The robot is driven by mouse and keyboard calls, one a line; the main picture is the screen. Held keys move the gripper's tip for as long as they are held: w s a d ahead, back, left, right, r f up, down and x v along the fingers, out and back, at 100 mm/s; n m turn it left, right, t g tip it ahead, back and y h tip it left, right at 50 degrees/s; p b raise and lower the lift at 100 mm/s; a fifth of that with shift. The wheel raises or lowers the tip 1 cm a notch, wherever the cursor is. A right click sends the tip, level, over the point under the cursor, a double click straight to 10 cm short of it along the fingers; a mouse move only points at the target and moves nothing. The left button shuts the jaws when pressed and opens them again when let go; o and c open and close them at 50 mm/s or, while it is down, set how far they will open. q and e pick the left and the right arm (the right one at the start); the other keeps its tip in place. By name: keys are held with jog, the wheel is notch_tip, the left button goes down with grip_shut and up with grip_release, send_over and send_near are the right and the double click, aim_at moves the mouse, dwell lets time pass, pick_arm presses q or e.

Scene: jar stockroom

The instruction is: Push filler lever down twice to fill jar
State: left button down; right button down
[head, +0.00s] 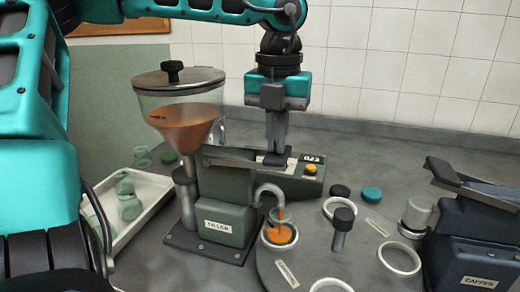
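The filler (229,213) is a dark green machine labelled FILLER. Its hopper (183,120) holds orange-brown filling. Its lever (238,159) reaches right, roughly level, to a flat end pad. My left gripper (275,152) points straight down, its fingers together, at the lever's end pad; it appears to touch the pad from above. An orange stream runs from the curved spout (268,189) into a glass jar (280,233) below. The jar stands in a white ring on the round turntable (330,262) and shows orange filling inside. My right gripper is out of view.
A white tray (152,217) with glass jars stands at left. The turntable has other white rings (399,258) and a dark-knobbed post (341,228). Dark and teal lids (372,194) lie behind it. The capper (467,245) stands at right. A box with a yellow button (310,169) adjoins the filler.

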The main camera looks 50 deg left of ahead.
pick_arm(q)
jog(key=shift+d+f+b, duration=0.1)
jog(key=shift+f+b, duration=1.25)
jog(key=shift+f, duration=0.45)
jog(key=shift+r, duration=0.1)
jog(key=shift+r+p, duration=2.35)
jog(key=shift+r, duration=0.9)
jog(key=shift+f, duration=0.2)
